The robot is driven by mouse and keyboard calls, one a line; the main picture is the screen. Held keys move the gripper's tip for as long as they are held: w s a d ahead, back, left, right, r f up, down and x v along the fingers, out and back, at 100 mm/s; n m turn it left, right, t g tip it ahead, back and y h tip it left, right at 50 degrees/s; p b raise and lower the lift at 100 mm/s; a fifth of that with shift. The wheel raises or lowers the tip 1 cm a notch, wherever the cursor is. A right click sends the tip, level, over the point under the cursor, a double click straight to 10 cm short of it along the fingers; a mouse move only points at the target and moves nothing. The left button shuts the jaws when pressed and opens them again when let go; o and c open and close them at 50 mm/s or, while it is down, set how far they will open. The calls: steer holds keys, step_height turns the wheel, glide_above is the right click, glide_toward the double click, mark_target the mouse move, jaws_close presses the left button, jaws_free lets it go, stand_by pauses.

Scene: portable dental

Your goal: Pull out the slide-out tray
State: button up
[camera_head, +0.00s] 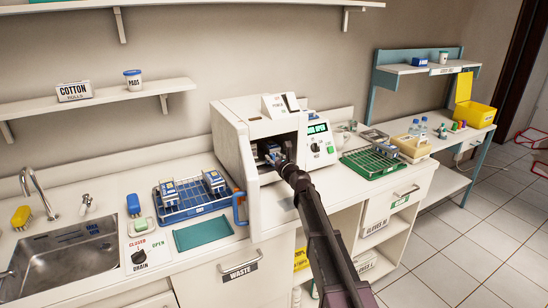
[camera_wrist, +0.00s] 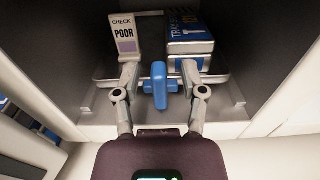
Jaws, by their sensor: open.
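The slide-out tray (camera_wrist: 105,78) is a grey metal tray inside the dark chamber of the white machine (camera_head: 233,150). A blue handle (camera_wrist: 159,86) stands up at its front. On the tray are a card reading CHECK POOR (camera_wrist: 125,36) and a blue and silver pack (camera_wrist: 190,36). My gripper (camera_wrist: 160,74) is open, with one finger on each side of the blue handle; gaps show between fingers and handle. In the head view my gripper (camera_head: 277,158) reaches into the machine's opening, and my arm hides most of the tray.
A blue rack (camera_head: 190,208) with packs stands left of the machine, beside a teal mat (camera_head: 203,232). A green rack (camera_head: 370,163) stands right of it. The machine's side walls stand close around my gripper. A sink (camera_head: 70,262) is at far left.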

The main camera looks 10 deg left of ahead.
steer(key=shift+w+a, duration=0.3)
steer(key=shift+w, duration=0.1)
steer(key=shift+c, duration=0.2)
jaws_close()
steer(key=shift+d, duration=0.15)
steer(key=v, duration=2.1)
steer(key=shift+o, duration=0.2)
jaws_free()
